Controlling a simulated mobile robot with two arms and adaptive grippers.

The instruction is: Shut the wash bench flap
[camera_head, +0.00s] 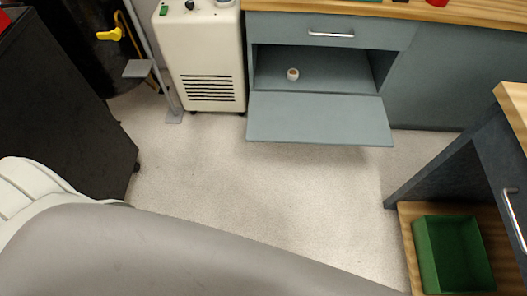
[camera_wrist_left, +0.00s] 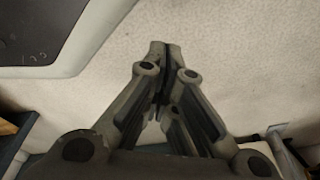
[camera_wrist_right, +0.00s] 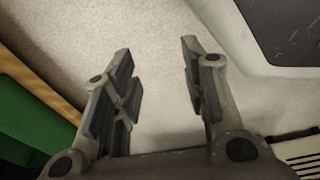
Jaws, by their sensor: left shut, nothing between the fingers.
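The wash bench flap (camera_head: 318,118) is a grey-blue panel. It hangs open, folded down and outward at the front of the bench compartment (camera_head: 335,68), below a drawer (camera_head: 328,31) with a metal handle. A small whitish roll (camera_head: 292,74) lies inside the compartment. My left gripper (camera_wrist_left: 164,46) shows in its wrist view with its fingertips together and nothing between them. My right gripper (camera_wrist_right: 158,72) shows in its wrist view with its fingers apart and empty. Neither gripper shows in the head view, and neither touches the flap.
A cream machine (camera_head: 205,55) with a dark vent stands left of the bench. A black cabinet (camera_head: 60,110) is at the left. A green bin (camera_head: 428,262) sits on a low wooden shelf at the right. The speckled floor (camera_head: 270,185) before the flap is clear.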

